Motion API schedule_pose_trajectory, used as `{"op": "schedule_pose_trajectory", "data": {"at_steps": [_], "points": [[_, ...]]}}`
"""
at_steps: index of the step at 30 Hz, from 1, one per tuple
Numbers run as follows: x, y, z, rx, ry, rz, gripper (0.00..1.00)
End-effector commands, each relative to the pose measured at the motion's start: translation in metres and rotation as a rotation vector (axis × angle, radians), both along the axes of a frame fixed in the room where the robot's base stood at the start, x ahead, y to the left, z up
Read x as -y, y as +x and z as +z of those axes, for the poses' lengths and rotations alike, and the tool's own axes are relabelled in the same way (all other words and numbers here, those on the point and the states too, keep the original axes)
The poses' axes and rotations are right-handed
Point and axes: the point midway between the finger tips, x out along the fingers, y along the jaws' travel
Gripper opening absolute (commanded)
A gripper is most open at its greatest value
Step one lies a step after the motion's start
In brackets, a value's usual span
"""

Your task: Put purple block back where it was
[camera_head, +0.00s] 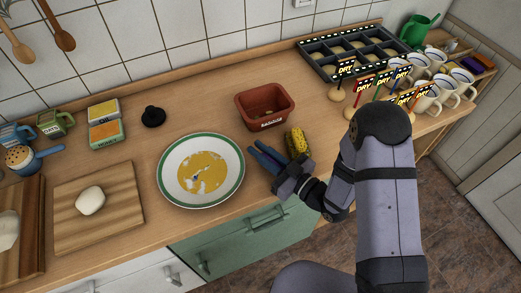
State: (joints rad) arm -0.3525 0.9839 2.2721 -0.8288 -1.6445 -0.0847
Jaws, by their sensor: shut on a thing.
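My gripper (262,156) is low over the counter, between the white plate and the yellow speckled block. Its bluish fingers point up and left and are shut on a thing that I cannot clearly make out. The yellow speckled block (297,140) is just right of the fingers, close to the gripper body; I cannot tell if they touch. A small purple item (484,62) shows at the far right, on the wooden stand beyond the cups; I cannot tell if it is the task's block.
A green-rimmed plate (238,180) with yellow contents lies left of my gripper. A reddish-brown tub (264,118) stands behind it. A dark compartment tray (318,70), several "DRY" signs (363,87) and white cups (427,104) crowd the right. A cutting board (125,225) lies left.

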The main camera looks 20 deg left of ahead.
Motion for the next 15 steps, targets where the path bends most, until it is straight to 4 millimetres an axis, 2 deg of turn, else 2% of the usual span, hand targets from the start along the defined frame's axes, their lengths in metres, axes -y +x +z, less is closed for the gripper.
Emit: {"op": "schedule_pose_trajectory", "data": {"at_steps": [13, 14, 15], "points": [[-0.0001, 0.0000, -0.0055, 0.001, 0.001, 0.000, 0.00], [-0.0001, 0.0000, -0.0054, 0.001, 0.001, 0.000, 0.16], [-0.0001, 0.0000, -0.0043, 0.001, 0.001, 0.000, 0.26]]}}
